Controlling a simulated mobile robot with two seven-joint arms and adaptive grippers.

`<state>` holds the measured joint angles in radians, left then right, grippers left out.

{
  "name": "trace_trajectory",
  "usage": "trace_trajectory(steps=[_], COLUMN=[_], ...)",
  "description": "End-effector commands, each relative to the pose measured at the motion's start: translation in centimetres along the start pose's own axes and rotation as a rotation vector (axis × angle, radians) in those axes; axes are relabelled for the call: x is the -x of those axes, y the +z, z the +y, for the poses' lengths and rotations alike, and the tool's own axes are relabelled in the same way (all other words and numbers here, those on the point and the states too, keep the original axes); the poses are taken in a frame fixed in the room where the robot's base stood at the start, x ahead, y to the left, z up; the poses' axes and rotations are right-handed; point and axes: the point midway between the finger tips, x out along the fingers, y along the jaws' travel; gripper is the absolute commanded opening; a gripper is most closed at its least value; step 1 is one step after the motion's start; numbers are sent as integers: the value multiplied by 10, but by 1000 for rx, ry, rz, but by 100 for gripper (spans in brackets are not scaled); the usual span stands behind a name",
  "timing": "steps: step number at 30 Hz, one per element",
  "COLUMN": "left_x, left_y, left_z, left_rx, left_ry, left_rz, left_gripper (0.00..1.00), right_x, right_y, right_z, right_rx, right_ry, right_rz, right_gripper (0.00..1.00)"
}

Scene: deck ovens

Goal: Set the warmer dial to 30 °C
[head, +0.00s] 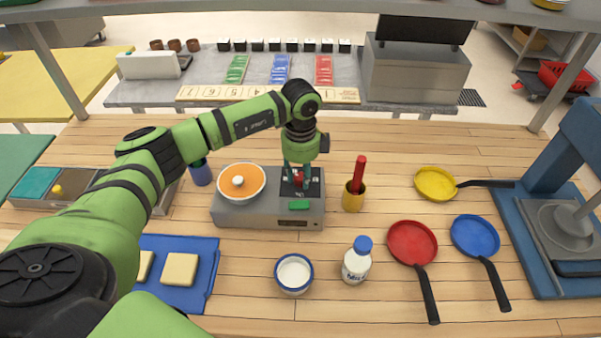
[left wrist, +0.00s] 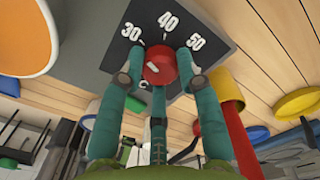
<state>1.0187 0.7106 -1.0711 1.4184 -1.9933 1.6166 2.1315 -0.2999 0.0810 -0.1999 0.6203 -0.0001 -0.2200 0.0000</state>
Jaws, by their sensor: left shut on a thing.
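The warmer (head: 262,209) is a grey box on the wooden counter. Its red dial (head: 298,181) sits on a dark plate at its right side. In the left wrist view the dial (left wrist: 160,65) shows a short white mark on its left part, and the plate (left wrist: 190,24) reads 30, 40 and 50. The exact setting cannot be told; another label near the fingers is partly hidden. My left gripper (head: 298,174) reaches down from above, its teal fingers (left wrist: 158,72) shut on either side of the dial. My right gripper is not in view.
An orange-topped round dish (head: 232,190) sits on the warmer, left of the dial. A yellow cup (head: 353,200) with a red-handled tool stands close on the right. A green piece (head: 299,206) is at the warmer's front. A bowl (head: 294,282) and bottle (head: 357,264) stand in front.

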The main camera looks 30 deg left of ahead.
Motion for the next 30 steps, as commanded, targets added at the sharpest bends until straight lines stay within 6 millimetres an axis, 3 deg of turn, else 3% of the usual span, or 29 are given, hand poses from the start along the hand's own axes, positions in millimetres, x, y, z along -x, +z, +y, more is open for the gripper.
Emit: trace_trajectory(steps=[23,24,25,30], left_x=[-2,-2,-2,-1], left_y=[0,0,0,0], left_z=[1,1,1,1], left_rx=[107,106,106,106], left_ry=[4,4,4,3], left_rz=[0,0,0,0], left_gripper=[2,42,54,58], right_x=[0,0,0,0], right_y=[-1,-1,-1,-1], right_z=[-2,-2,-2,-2], right_rx=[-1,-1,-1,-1], right_ry=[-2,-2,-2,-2], right_rz=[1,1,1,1], right_gripper=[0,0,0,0])
